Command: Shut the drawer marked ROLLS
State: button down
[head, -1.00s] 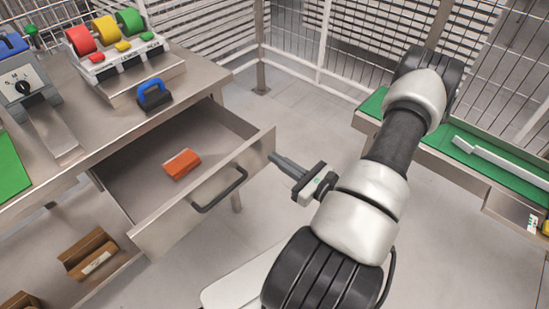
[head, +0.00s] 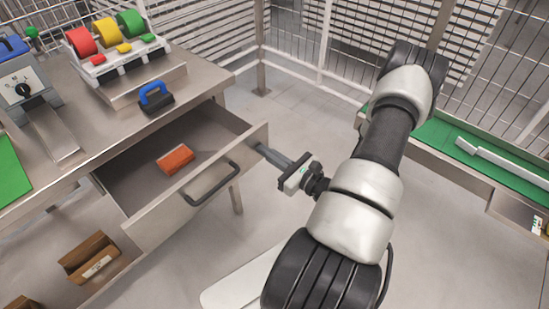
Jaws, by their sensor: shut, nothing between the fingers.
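An open metal drawer (head: 157,217) sticks out from under the workbench, with a dark bar handle (head: 213,184) on its front. No ROLLS marking can be read on it from here. An orange block (head: 175,159) lies inside the drawer. My gripper (head: 260,149) is shut and empty. Its fingertips are at the right end of the drawer front, right of the handle, and look to be touching it; the exact contact is hard to see.
The workbench top (head: 95,150) carries red, yellow and green rolls (head: 105,32) and a blue-handled tool (head: 156,97). Brown boxes (head: 90,258) sit on a lower shelf. A green-topped conveyor (head: 440,143) and wire fencing stand at right. Floor between is clear.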

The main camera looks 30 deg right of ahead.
jog(key=b, duration=0.1)
send_near(216, 129)
jog(key=w+r, duration=0.1)
jog(key=w, duration=0.2)
jog(key=w+a+r, duration=0.1)
jog(key=w+r, duration=0.1)
jog(key=w, duration=0.1)
jog(key=w+a+r, duration=0.1)
jog(key=w+r, duration=0.1)
jog(key=w, duration=0.1)
jog(key=shift+w+a, duration=0.25)
jog(key=shift+w, duration=0.15)
jog(key=shift+w+r, duration=0.15)
jog(key=shift+w+r, duration=0.1)
